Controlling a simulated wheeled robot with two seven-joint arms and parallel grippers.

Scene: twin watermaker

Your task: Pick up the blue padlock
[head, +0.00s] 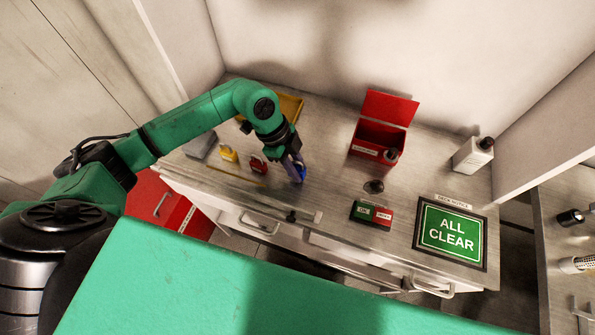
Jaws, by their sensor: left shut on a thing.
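The blue padlock (300,175) is on the left part of the grey worktop, at the tip of my left gripper (295,169). My left gripper points down and is shut on the blue padlock, and its fingers hide part of it. I cannot tell whether the padlock touches the worktop. A red padlock (258,164) and a yellow padlock (228,153) stand to the left of the gripper. My right gripper is not in view.
An open red box (377,138) stands at the back. A green and red block (371,214), an "ALL CLEAR" sign (451,235) and a white bottle (473,154) are to the right. A yellow tray (290,107) lies behind my left arm. The worktop's front middle is mostly clear.

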